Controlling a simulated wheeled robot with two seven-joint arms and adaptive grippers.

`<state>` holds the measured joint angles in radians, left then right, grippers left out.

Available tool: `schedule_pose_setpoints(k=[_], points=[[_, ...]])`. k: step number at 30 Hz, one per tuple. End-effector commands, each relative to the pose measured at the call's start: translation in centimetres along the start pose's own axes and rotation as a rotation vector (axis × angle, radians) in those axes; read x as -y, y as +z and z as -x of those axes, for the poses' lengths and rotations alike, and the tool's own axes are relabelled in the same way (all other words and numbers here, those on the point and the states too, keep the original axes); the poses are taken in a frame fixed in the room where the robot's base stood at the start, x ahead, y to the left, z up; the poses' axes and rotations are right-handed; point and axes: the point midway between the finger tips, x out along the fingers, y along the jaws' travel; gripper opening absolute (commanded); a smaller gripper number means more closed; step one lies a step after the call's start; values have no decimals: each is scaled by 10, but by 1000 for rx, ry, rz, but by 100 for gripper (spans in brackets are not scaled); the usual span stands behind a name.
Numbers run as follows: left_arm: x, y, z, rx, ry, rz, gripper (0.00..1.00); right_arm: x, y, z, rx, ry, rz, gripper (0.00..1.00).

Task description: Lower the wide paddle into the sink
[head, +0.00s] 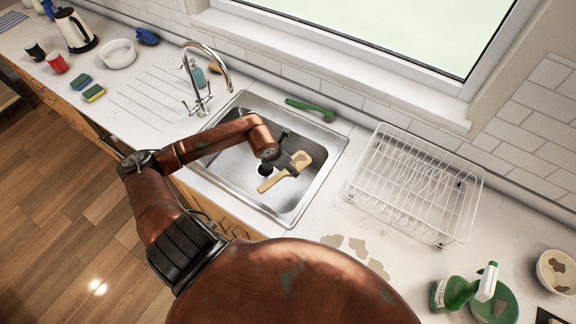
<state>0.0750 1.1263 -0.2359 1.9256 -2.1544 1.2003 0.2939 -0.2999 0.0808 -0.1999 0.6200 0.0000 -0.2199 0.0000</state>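The wide paddle (273,181) is light wood with a brown patch on its broad end. It appears over the basin of the steel sink (322,177), with its narrow handle pointing down-left. My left gripper (286,168) is dark, reaches over the sink from the left, and is shut on the paddle around its middle. The gripper hides part of the paddle. I cannot tell how far the paddle is above the basin floor. My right gripper is not in view.
A tall faucet (204,88) stands at the sink's left back. A green tool (310,109) lies behind the sink. A white wire dish rack (415,190) stands to the right. Brown stains (356,249) mark the counter in front. A green spray bottle (455,291) stands at lower right.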

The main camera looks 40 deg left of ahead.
Motion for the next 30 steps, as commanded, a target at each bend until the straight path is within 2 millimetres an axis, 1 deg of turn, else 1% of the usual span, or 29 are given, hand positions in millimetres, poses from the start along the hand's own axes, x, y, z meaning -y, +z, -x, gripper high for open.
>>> schedule_pose_setpoints(k=[1,9,30], points=[[0,-2,-4,0,0,0,25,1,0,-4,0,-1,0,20],[0,-6,-16,0,0,0,25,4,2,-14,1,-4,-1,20],[0,-19,-46,0,0,0,25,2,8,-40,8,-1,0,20]])
